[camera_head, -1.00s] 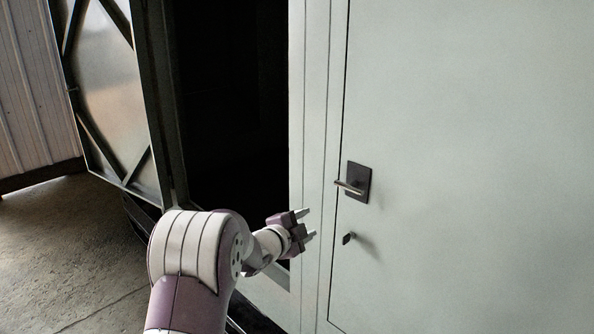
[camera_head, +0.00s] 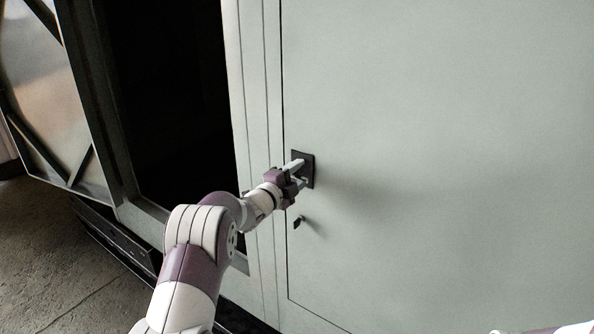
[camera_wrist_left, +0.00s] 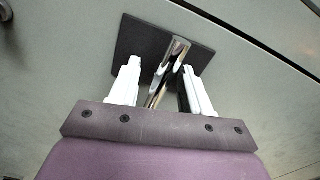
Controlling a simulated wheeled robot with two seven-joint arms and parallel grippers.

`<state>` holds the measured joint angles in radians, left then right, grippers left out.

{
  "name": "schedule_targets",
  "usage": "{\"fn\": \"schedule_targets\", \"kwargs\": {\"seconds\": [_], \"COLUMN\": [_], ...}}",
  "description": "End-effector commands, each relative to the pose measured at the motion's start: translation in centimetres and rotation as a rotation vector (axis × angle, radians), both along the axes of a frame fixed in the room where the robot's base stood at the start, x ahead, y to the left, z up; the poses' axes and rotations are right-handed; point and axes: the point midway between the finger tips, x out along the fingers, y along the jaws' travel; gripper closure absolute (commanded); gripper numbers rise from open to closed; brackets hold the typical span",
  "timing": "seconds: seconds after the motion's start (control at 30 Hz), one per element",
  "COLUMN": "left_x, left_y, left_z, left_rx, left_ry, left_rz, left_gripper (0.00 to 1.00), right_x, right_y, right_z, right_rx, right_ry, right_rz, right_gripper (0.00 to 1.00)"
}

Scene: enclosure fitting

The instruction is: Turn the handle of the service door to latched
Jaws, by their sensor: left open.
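The service door (camera_head: 430,150) is a flat pale grey-green panel. Its dark square handle plate (camera_head: 309,172) sits near the door's left edge, and the gripper hides most of the handle in the head view. In the left wrist view the shiny metal lever handle (camera_wrist_left: 170,62) stands out from the dark plate (camera_wrist_left: 140,42). My left gripper (camera_head: 300,172) is open at the plate. In the wrist view its two pale fingers (camera_wrist_left: 160,88) are on either side of the lever, with gaps visible.
A small key or lock (camera_head: 298,222) sticks out below the handle. Left of the door is a dark opening (camera_head: 165,100) with an open braced panel (camera_head: 50,100) beyond it. Bare concrete floor (camera_head: 40,250) shows at lower left.

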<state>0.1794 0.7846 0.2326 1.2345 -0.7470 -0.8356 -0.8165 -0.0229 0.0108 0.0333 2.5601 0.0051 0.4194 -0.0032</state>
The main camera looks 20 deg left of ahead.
Motion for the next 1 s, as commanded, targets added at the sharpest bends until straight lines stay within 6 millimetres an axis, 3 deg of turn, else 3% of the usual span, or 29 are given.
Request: {"fn": "schedule_targets", "kwargs": {"seconds": [0.2, 0.37, 0.77, 1.0], "left_x": [0.04, 0.02, -0.01, -0.03], "left_y": [0.04, 0.03, -0.05, -0.08], "left_z": [-0.09, -0.09, -0.15, -0.27], "left_rx": [-0.001, -0.001, -0.019, -0.128], "left_ry": [0.001, 0.001, 0.008, 0.048], "left_rz": [0.001, 0.001, -0.001, -0.001], "left_gripper": [0.53, 1.0, 1.0, 1.0], "right_x": [-0.01, 0.0, 0.0, 0.01], "right_y": [0.01, 0.01, 0.0, 0.01], "right_z": [-0.03, -0.03, -0.19, -0.81], "right_rx": [0.0, 0.0, 0.0, 0.0], "right_ry": [0.0, 0.0, 0.0, 0.0], "right_rz": [0.0, 0.0, 0.0, 0.0], "right_gripper": [0.57, 0.57, 0.57, 0.57]}}
